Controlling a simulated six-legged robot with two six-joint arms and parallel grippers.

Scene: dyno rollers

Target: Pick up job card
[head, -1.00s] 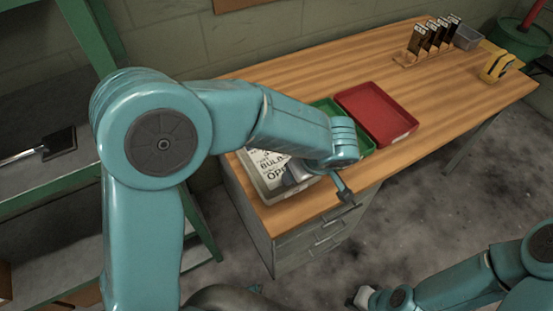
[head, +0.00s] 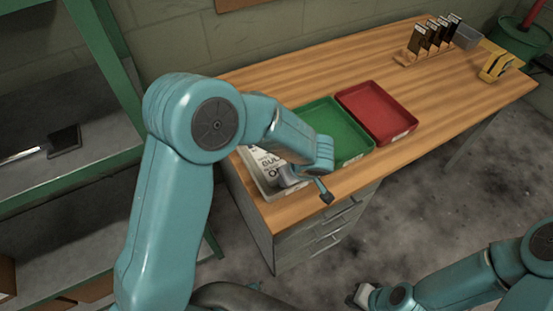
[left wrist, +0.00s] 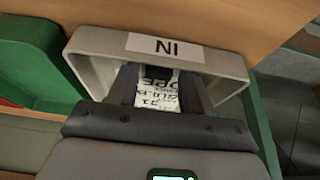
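The job card (head: 262,160) is a white sheet with black print. It lies in a pale tray (head: 266,195) at the left end of the bench, partly hidden by my left arm. In the left wrist view the tray wall (left wrist: 88,72) bears a label reading IN, upside down. My left gripper (left wrist: 160,82) is over the tray, its fingers apart, with the printed card (left wrist: 157,98) showing between them; I cannot tell whether they touch it. In the head view the left fingers are mostly hidden by the wrist. My right gripper (head: 362,296) is low, in front of the bench, its fingers unclear.
A green tray (head: 352,158) and a red tray (head: 385,134) stand right of the card's tray. A rack of dark cards (head: 428,50), a grey bin (head: 467,36) and a yellow object (head: 495,65) are at the far right. Green shelving (head: 105,150) stands left.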

